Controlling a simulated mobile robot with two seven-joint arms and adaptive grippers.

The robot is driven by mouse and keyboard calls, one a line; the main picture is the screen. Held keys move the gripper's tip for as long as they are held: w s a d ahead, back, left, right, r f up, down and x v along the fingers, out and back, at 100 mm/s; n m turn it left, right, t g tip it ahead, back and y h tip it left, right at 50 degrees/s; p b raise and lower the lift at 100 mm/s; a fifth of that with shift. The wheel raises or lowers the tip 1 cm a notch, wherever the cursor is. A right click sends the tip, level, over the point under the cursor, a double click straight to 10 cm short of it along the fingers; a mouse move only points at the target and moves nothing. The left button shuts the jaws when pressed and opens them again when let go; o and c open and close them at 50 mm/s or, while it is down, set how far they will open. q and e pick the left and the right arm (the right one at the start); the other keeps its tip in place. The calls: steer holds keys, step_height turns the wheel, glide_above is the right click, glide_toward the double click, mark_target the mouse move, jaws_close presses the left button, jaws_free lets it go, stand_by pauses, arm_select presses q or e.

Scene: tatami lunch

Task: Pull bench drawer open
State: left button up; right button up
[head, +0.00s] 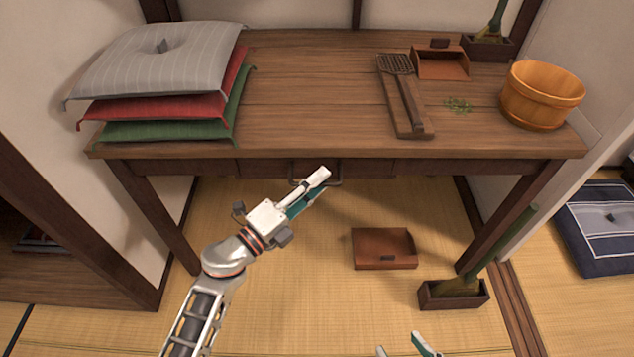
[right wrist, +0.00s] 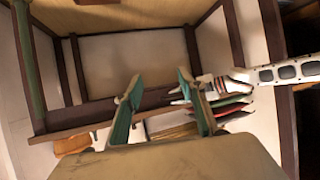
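The wooden bench (head: 300,75) stands against the wall, with a drawer (head: 270,167) in the middle of its front apron. A dark bar handle (head: 338,182) sits on the drawer front. The drawer front looks level with the apron. My left gripper (head: 322,178) is at the handle, its fingertips overlapping it in the head view. They hide part of the handle, and I cannot tell whether they grip it. My right gripper (head: 405,350) is low at the bottom edge, away from the bench. Its fingers are spread and empty in the right wrist view (right wrist: 162,90).
Stacked cushions (head: 165,75), a board with a grater (head: 405,95), a dustpan (head: 440,64) and a wooden tub (head: 541,95) stand on the bench. Another dustpan (head: 384,246) and a brush in a box (head: 453,293) are on the tatami below. The tatami front left of these is clear.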

arm_select(q)
jaws_close()
arm_select(e)
steer(key=shift+w+r, duration=0.1)
arm_select(q)
steer(key=s+p, duration=0.2)
steer(key=s, duration=1.2)
steer(key=shift+s+p, duration=0.3)
steer(key=shift+p, duration=0.05)
arm_select(e)
steer(key=shift+s+d+f+n+g+h, duration=0.2)
steer(key=shift+s+d+f, duration=0.25)
steer(key=shift+d, duration=0.2)
steer(key=shift+s+d+f+n+g+h, duration=0.1)
steer(key=shift+s+d+f+n, duration=0.1)
steer(key=shift+s+d+f, duration=0.3)
steer(key=shift+w, duration=0.2)
